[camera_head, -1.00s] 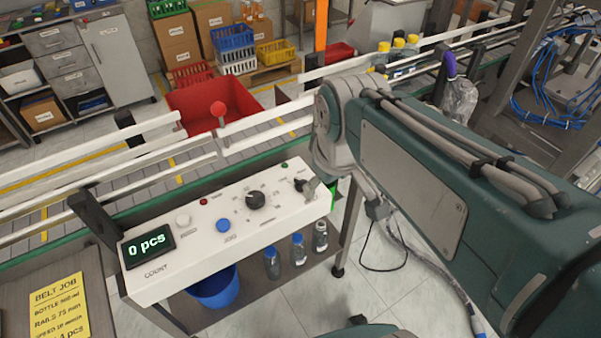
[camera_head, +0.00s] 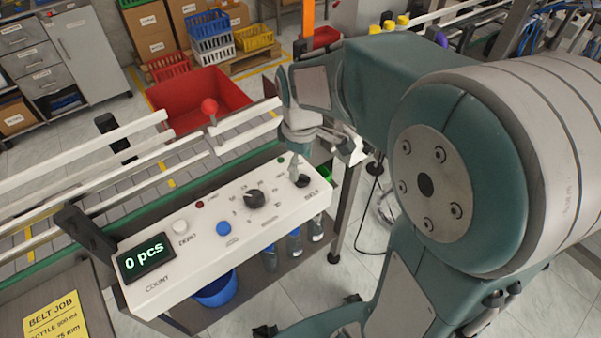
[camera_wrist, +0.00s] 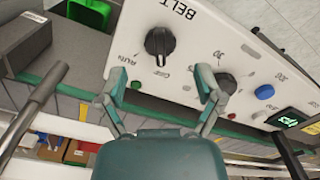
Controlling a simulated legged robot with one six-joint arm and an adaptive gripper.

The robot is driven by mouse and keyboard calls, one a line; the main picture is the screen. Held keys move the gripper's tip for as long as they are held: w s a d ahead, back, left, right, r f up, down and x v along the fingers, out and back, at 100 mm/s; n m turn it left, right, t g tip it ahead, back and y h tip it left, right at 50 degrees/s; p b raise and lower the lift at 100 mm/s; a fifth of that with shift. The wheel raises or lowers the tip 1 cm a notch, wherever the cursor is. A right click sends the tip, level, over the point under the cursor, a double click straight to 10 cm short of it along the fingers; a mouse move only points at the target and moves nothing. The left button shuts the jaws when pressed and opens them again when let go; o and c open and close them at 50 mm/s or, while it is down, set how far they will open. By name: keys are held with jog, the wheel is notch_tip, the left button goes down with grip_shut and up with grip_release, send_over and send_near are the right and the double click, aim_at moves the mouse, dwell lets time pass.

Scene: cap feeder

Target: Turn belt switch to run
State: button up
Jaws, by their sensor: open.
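The belt switch is a black rotary knob (camera_wrist: 160,42) at the end of the white control panel, beside the word BELT. Its light mark appears to point toward the OFF label, with RUN to one side. The knob (camera_head: 302,181) also shows at the panel's right end in the head view. My gripper (camera_wrist: 160,95) is open and empty in the wrist view, its two fingers apart and short of the knob, with a green lamp (camera_wrist: 136,85) between them. In the head view my gripper (camera_head: 295,166) is just above and behind the knob, partly hidden by my arm.
The white panel (camera_head: 190,265) also carries a larger speed dial (camera_head: 255,199), a blue button (camera_head: 223,228), a white button (camera_head: 180,227) and a counter (camera_head: 145,257) reading 0 pcs. Conveyor rails (camera_head: 75,185) run behind it. Bottles (camera_head: 294,245) stand below.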

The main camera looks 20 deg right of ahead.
aim_at(301, 175)
notch_tip(301, 175, down, 4)
jog(key=shift+f, duration=0.15)
jog(key=c, duration=1.1)
